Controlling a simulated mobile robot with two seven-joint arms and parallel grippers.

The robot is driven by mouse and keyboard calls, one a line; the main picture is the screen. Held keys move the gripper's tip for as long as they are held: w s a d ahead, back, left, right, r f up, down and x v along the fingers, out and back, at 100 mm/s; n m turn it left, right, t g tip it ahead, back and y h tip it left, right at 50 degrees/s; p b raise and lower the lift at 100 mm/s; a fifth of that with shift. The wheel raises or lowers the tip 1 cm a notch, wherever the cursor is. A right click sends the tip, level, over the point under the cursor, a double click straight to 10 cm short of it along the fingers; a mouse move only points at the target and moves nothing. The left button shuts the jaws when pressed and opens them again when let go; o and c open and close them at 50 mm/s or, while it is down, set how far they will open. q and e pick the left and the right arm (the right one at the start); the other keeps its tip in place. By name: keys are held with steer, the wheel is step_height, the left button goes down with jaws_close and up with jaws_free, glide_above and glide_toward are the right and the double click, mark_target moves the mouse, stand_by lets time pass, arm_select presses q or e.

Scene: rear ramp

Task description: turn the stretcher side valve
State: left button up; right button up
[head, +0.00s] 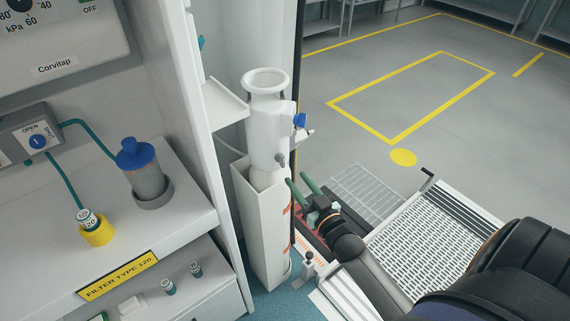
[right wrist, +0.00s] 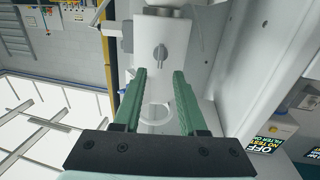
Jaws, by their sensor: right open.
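A white canister (head: 268,130) with a flared top stands in a tall white holder (head: 262,215) at the cabinet's edge. A small grey knob (head: 280,160) sits low on its side, and a blue knob (head: 299,120) sticks out higher on the right. I cannot tell which is the stretcher side valve. My right gripper (head: 295,180) is open and empty, its green fingers pointing at the canister just below and right of the grey knob. In the right wrist view the grey knob (right wrist: 160,52) lies beyond the fingertips, between their lines, apart from them. My left gripper is out of view.
A wall unit (head: 37,141) marked OPEN carries a blue dial at left. A blue-capped jar (head: 143,170) and a yellow-based vial (head: 95,230) stand on the shelf. A ramp (head: 440,230) lies right of the holder; the floor beyond is clear.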

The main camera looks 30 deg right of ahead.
mark_target(284, 163)
steer(key=w, duration=0.7)
steer(key=shift+w+d, duration=0.35)
steer(key=shift+c, duration=0.3)
jaws_close()
